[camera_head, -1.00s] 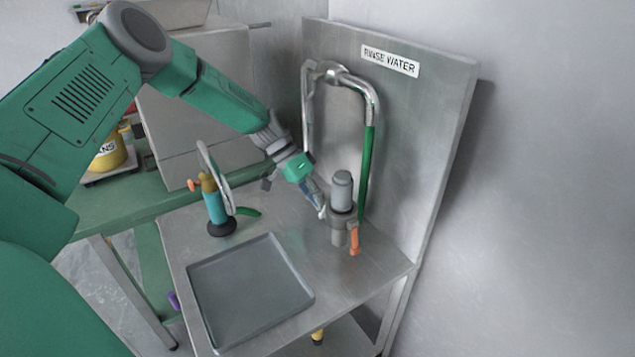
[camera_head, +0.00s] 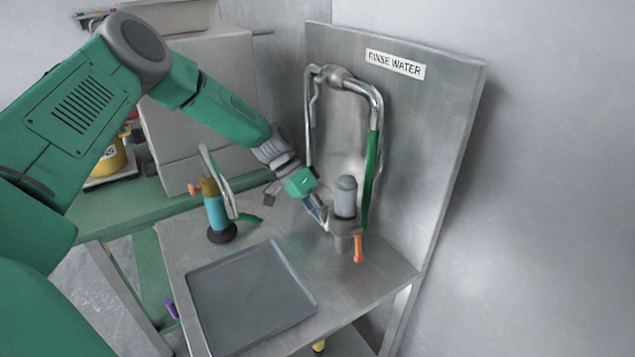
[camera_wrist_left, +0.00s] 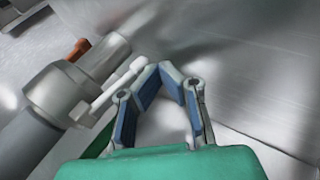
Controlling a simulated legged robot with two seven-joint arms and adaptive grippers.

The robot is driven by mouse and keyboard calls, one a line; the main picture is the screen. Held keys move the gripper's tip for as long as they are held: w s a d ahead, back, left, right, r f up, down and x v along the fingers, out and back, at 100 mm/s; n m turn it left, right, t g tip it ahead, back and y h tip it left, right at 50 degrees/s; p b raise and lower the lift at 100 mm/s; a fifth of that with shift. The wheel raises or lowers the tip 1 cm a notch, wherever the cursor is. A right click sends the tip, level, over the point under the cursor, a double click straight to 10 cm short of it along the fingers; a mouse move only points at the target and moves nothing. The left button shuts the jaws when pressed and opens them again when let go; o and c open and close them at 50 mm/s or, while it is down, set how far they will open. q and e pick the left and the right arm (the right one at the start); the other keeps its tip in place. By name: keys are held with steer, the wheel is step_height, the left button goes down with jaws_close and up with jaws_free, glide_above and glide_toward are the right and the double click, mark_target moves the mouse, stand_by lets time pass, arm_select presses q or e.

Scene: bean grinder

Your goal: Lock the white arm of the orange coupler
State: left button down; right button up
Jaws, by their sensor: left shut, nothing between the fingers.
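The coupler (camera_head: 344,229) is a grey metal fitting with an orange handle (camera_head: 358,248) on its front. It stands on the steel table, with a grey cylinder (camera_head: 346,197) upright in its top. In the left wrist view, the coupler's metal body (camera_wrist_left: 58,92) is at the left, with the orange handle (camera_wrist_left: 78,49) behind it. Its white arm (camera_wrist_left: 118,84) sticks out towards my fingers. My left gripper (camera_head: 323,221) is just left of the coupler. In the left wrist view its blue-padded fingertips (camera_wrist_left: 163,68) are together and empty, close beside the white arm's end. Contact cannot be told. My right gripper is out of view.
A grey tray (camera_head: 250,296) lies at the table's front. A teal bottle-like tool (camera_head: 216,212) with a dark base stands left of the gripper. A metal pipe with a green hose (camera_head: 372,165) rises behind the coupler, before the steel back panel (camera_head: 440,130).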

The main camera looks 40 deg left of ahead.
arm_select(q)
steer(key=shift+a+f, duration=0.1)
steer(key=shift+a, duration=0.1)
steer(key=shift+d+r+p, duration=0.15)
steer(key=shift+r+p, duration=0.4)
steer(key=shift+r, duration=0.35)
steer(key=v, duration=1.1)
steer(key=shift+a+r, duration=0.25)
steer(key=shift+a, duration=0.1)
